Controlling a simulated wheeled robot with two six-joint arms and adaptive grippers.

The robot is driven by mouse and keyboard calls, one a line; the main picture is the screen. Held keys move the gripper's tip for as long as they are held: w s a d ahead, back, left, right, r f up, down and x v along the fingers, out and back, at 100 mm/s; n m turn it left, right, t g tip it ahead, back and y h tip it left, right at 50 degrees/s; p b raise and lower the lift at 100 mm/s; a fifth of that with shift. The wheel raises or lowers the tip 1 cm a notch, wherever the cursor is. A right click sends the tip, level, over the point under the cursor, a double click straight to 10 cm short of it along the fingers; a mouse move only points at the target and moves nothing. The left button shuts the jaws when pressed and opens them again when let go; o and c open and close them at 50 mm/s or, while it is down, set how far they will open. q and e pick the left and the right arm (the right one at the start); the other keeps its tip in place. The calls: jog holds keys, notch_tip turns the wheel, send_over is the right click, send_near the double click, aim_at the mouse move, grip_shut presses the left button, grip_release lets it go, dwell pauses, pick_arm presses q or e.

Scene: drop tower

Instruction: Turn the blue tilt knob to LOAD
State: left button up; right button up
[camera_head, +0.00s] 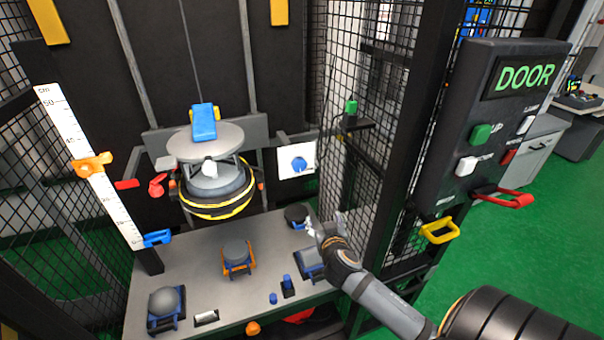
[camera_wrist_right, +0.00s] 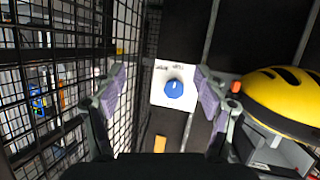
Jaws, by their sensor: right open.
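The blue tilt knob (camera_head: 299,164) sits on a white plate (camera_head: 284,169) on the dark back wall, right of the drop carriage. In the right wrist view the knob (camera_wrist_right: 174,90) is straight ahead, a round blue dial with a small white mark near its top. Two small labels above it on the plate are too blurred to read. My right gripper (camera_head: 322,226) is inside the tower, below and to the right of the knob. Its fingers (camera_wrist_right: 160,80) are spread and empty, framing the knob but apart from it. My left gripper is out of view.
The carriage (camera_head: 217,195) with its black-and-yellow ring hangs left of the knob. Mesh panels (camera_head: 372,110) stand close on the right. Below, a grey bench (camera_head: 200,262) holds several dark weights. The DOOR control panel (camera_head: 500,120) is outside at right.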

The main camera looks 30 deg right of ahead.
aim_at(300, 167)
jog(key=w+d+r+t+p, duration=0.1)
jog(key=w+r, duration=0.1)
jog(key=w, duration=0.3)
jog(key=w+d+r+n+t+y, duration=0.1)
jog(key=w+r+t, duration=0.1)
jog(key=w, duration=0.4)
jog(key=w+d+r+t+y+p, duration=0.1)
jog(key=w+r+t, duration=0.1)
jog(key=w, duration=0.3)
jog(key=shift+w+d+r+p, duration=0.15)
jog(key=shift+d+r+p, duration=0.15)
jog(key=shift+r, duration=0.05)
jog(key=shift+w+d+f, duration=0.1)
jog(key=shift+w, duration=0.5)
jog(key=shift+n+y, duration=0.3)
jog(key=c, duration=1.2)
